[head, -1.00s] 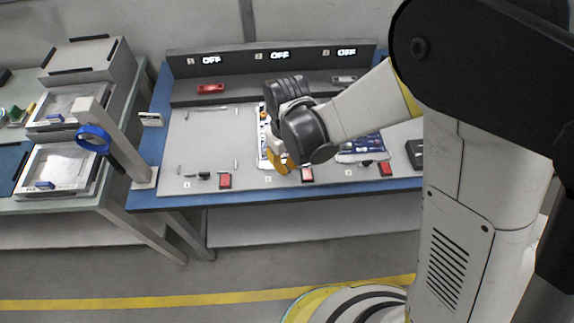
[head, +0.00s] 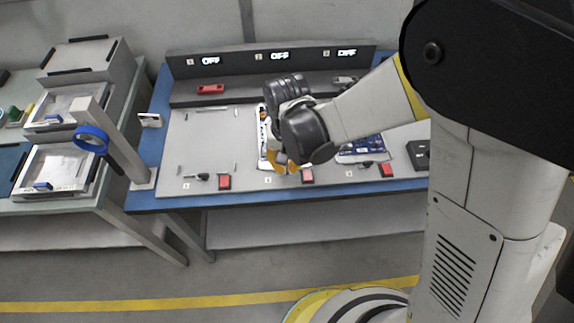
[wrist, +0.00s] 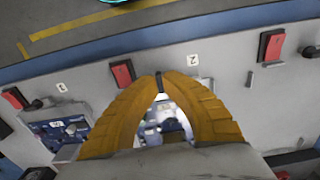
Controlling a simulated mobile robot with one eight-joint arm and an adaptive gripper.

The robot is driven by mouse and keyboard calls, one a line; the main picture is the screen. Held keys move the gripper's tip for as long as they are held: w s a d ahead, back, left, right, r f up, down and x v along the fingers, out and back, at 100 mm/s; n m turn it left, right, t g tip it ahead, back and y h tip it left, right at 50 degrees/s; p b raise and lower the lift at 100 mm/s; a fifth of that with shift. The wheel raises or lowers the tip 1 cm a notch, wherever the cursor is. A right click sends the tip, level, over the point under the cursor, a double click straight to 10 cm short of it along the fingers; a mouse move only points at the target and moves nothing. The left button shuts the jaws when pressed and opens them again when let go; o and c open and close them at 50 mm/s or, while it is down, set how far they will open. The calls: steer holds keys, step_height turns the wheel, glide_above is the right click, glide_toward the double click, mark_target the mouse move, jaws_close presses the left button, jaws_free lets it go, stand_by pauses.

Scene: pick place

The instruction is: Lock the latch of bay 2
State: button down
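The bay 2 latch (wrist: 158,83) shows as a small black handle between my fingertips in the wrist view, beside the "2" label (wrist: 193,60). My gripper (wrist: 160,80) has its yellow fingers nearly together, with the tips apparently closed on this handle. The fingers hide most of the latch. In the head view my gripper (head: 286,169) is low at the front of bay 2 and hides the latch. The bay 2 board (head: 264,140) lies partly behind my gripper and also shows between the fingers (wrist: 165,122).
Red blocks stand beside the bays: bay 1 (head: 224,182), bay 2 (head: 307,176), bay 3 (head: 386,170). Bay 3 holds a blue board (head: 362,150); bay 1 is empty. The displays above read OFF (head: 279,56). A post with a blue ring (head: 91,139) stands left.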

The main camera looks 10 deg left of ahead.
mark_target(287, 168)
stand_by(0.3)
steer(key=c, duration=1.6)
jaws_free()
steer(key=shift+o, duration=0.2)
step_height(287, 168, up, 12)
